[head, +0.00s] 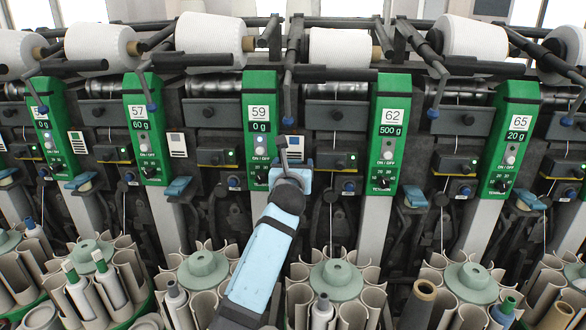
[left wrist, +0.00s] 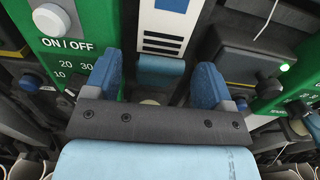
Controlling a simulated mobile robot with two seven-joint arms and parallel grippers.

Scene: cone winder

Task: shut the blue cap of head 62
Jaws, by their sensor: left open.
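The green panel numbered 62 (head: 389,130) stands right of centre in the head view, with 500 g on its display. A blue cap (head: 415,196) is just right of its lower end, tilted. Another blue cap lies between panels 59 and 62, mostly hidden by my left gripper (head: 291,162) in the head view. In the left wrist view this cap (left wrist: 162,72) shows beyond and between the two blue fingers of my left gripper (left wrist: 157,84). The fingers are spread, with nothing held between them. I cannot tell which of these caps belongs to head 62. My right gripper is not visible.
Green panel 59 (head: 261,120) is close to the left of my gripper. A dark box with a green light (left wrist: 250,75) is to its right. Below are grey magazines (head: 335,272) with tubes. Yarn cones (head: 339,47) and black arms are above.

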